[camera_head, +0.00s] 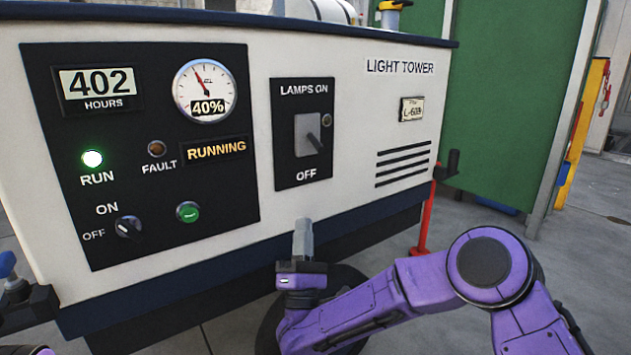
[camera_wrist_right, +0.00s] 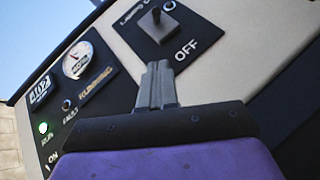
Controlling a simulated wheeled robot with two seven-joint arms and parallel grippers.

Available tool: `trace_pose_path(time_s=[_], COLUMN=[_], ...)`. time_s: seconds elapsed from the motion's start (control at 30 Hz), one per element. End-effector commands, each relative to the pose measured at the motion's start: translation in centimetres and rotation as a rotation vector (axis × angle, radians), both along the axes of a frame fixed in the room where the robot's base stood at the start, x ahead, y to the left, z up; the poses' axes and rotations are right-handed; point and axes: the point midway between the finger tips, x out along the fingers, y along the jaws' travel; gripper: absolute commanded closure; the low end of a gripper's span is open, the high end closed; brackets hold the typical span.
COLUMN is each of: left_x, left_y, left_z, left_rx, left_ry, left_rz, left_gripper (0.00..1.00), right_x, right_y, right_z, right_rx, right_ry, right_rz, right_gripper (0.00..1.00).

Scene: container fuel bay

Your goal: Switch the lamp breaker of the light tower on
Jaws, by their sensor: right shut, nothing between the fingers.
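The lamp breaker (camera_head: 308,134) is a grey switch on a black plate marked LAMPS ON above and OFF below, on the white light tower (camera_head: 350,100). Its dark lever (camera_head: 314,141) points down toward OFF. The small indicator beside it looks unlit. My right gripper (camera_head: 303,226) is shut and empty, below the plate and apart from the lever. In the right wrist view, the gripper's fingertips (camera_wrist_right: 156,68) are together, below the breaker (camera_wrist_right: 158,22). My left gripper is not in view; only a bit of purple shows at the bottom left corner.
The left panel (camera_head: 140,150) shows a lit green RUN lamp (camera_head: 92,158), RUNNING, a 40% gauge and an ON/OFF knob (camera_head: 128,228). A red post (camera_head: 426,215) stands right of the tower, with a green wall (camera_head: 510,100) behind. Dark brackets stick out at the tower's lower corners.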

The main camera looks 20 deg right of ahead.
Motion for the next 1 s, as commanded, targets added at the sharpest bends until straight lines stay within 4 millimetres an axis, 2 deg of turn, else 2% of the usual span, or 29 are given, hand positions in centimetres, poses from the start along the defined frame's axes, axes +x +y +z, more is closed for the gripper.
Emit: trace_pose_path(time_s=[0.13,0.23,0.43,0.67,0.83,1.0], left_x=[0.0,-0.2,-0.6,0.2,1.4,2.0], left_y=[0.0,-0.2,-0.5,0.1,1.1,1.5], left_z=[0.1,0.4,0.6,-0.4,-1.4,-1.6], left_rx=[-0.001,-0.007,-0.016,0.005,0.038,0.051], left_ry=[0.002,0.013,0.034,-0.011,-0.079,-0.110], left_rz=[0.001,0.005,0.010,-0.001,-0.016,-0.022], left_gripper=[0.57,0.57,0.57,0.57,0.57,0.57], right_x=[0.1,0.7,3.3,6.5,6.3,6.3], right_y=[0.0,-0.3,-1.1,-1.9,-3.5,-4.1], right_z=[0.2,1.0,3.9,7.5,9.5,10.5], right_rx=[-0.004,-0.003,-0.002,-0.003,-0.003,-0.004], right_ry=[0.001,0.000,0.001,0.001,0.002,0.004], right_rz=[-0.002,-0.006,-0.007,-0.005,-0.005,-0.003], right_gripper=[1.00,1.00,1.00,1.00,1.00,1.00])
